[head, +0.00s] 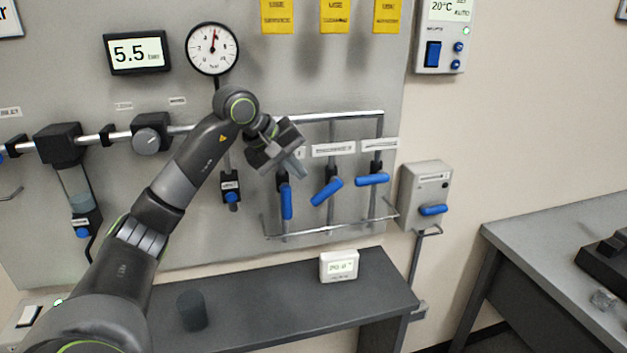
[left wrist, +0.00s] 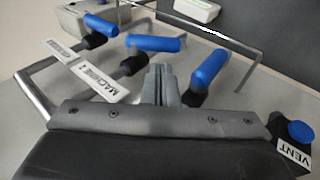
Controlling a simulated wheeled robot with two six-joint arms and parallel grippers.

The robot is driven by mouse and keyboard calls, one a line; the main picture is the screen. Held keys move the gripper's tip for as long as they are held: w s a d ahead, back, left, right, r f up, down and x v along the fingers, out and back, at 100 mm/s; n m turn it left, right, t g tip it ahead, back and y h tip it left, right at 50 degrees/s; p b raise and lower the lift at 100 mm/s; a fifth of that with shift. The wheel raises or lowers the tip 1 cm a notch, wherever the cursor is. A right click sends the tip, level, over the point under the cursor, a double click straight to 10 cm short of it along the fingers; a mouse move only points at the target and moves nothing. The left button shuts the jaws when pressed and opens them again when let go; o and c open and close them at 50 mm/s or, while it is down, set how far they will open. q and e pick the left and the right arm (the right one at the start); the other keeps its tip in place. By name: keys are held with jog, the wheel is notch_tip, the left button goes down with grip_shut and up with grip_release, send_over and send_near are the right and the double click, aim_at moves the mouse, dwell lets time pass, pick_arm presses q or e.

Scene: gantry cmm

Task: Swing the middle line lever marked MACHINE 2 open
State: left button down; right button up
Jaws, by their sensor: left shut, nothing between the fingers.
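The middle line lever has a blue handle (head: 326,191) and sits between two others on the grey panel. It slants in the head view, up to the right, neither upright nor level. It also shows in the left wrist view (left wrist: 153,43), just beyond my fingers. A white label (head: 333,149) is above it; a MACHINE label (left wrist: 82,80) shows in the left wrist view, its number hard to read. My left gripper (head: 296,168) is shut and empty, above and left of the middle handle. In the left wrist view its fingers (left wrist: 161,84) are together, apparently apart from the handle. My right gripper is not in view.
The left blue lever (head: 287,202) hangs upright close to my gripper; the right one (head: 372,180) is level. A bent rail (head: 325,230) runs below the levers. A blue VENT button (left wrist: 301,132) is nearby. A shelf (head: 270,315) holds a small display (head: 339,265).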

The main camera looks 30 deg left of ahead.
aim_at(317, 196)
pick_arm(q)
jog(key=p+x, duration=0.2)
jog(key=x, duration=0.3)
jog(key=shift+w+d, duration=0.15)
jog(key=shift+x, duration=0.8)
jog(key=shift+f, duration=0.15)
jog(key=f+b, duration=0.1)
jog(key=b, duration=0.3)
jog(key=shift+f+b, duration=0.3)
jog(key=shift+f, duration=0.1)
jog(key=shift+r, duration=0.1)
